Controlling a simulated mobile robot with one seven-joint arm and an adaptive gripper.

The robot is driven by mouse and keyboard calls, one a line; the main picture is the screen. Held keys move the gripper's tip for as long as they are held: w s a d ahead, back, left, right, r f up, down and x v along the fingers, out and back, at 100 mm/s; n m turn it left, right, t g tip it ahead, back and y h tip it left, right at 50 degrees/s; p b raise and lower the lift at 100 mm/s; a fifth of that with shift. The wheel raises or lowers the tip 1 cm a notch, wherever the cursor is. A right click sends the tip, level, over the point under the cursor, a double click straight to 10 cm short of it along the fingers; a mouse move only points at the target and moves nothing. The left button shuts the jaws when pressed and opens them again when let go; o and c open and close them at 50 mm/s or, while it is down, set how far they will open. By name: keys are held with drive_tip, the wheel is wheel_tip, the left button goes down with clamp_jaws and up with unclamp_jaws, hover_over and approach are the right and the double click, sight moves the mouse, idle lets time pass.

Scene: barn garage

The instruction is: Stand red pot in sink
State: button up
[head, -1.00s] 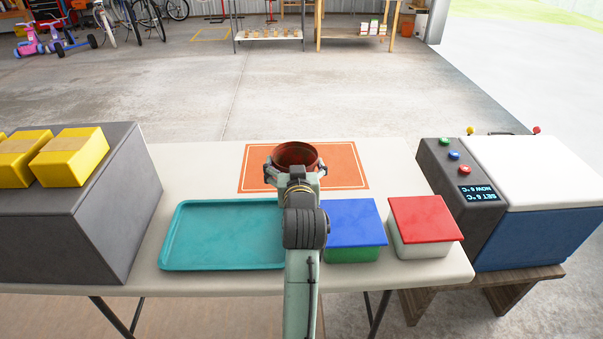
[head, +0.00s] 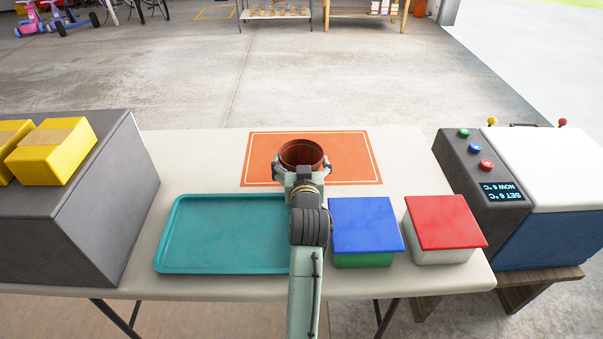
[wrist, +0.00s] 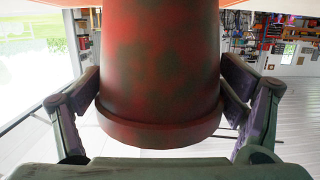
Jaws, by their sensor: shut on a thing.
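The red pot (head: 302,153) is in my gripper (head: 303,166), over or on the orange mat (head: 350,160) at the back middle of the table. Its open top faces up in the head view. In the wrist view the pot (wrist: 160,70) fills the middle, red with dark greenish patches, and the gripper fingers (wrist: 160,95) are on both sides of it. I cannot tell whether the pot's base touches the mat. No sink shows in these frames.
A teal tray (head: 225,235) lies on the white table (head: 200,150), left of my arm. A blue-lidded box (head: 365,225) and a red-lidded box (head: 442,222) stand to the right. A grey block with yellow boxes (head: 57,152) is at left, a cooler (head: 550,170) at right.

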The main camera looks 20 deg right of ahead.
wheel_tip(320, 180, down, 3)
drive_tip(key=shift+r+b, duration=0.2)
drive_tip(key=shift+b, duration=0.5)
drive_tip(key=shift+r, duration=0.15)
drive_tip(key=o, duration=0.7)
drive_tip(key=shift+o, duration=0.2)
